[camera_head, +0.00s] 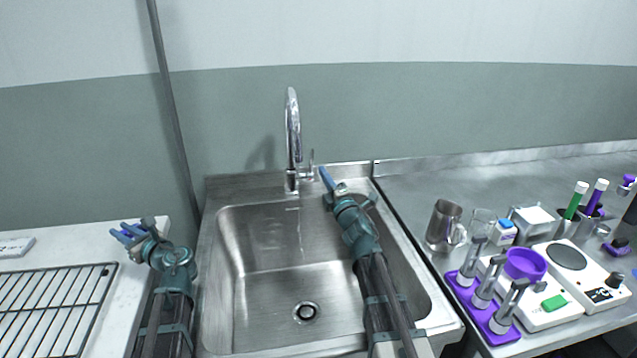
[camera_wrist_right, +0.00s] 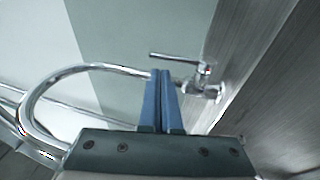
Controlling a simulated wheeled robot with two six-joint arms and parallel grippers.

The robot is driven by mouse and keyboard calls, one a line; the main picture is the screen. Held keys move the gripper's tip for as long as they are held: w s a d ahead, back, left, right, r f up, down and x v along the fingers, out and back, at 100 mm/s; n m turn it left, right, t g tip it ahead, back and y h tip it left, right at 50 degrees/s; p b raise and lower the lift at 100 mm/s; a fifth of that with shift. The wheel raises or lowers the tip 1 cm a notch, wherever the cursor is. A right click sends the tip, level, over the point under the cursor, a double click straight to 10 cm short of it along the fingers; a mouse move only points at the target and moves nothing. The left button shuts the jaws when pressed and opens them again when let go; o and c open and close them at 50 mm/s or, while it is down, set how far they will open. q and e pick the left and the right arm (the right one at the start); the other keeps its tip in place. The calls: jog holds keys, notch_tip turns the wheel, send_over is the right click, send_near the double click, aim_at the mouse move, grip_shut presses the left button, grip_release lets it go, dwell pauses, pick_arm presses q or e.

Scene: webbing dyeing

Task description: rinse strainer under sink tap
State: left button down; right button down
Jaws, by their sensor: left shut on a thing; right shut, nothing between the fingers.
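The chrome tap (camera_head: 292,130) stands at the back of the steel sink (camera_head: 265,250), with no water stream visible. Its side lever (camera_head: 312,165) also shows in the right wrist view (camera_wrist_right: 180,57), just beyond my fingertips. My right gripper (camera_head: 326,178) is shut and empty, right of the tap, close to the lever; I cannot tell whether they touch. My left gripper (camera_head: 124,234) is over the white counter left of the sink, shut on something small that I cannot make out. I cannot clearly identify the strainer in either view.
A black wire rack (camera_head: 55,310) lies on the white counter. On the steel counter at right stand a metal jug (camera_head: 443,222), a purple holder (camera_head: 468,290), a purple bowl (camera_head: 526,263) and white hot plates (camera_head: 597,275). The sink basin is empty.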

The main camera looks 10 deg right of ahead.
aim_at(313, 155)
pick_arm(q)
jog(key=shift+r+p, duration=0.55)
jog(key=shift+r, duration=0.15)
pick_arm(e)
jog(key=x, duration=0.6)
jog(key=shift+w, duration=0.1)
pick_arm(q)
jog(key=shift+r+p, duration=0.3)
pick_arm(e)
jog(key=shift+x, duration=0.85)
jog(key=shift+r, duration=0.15)
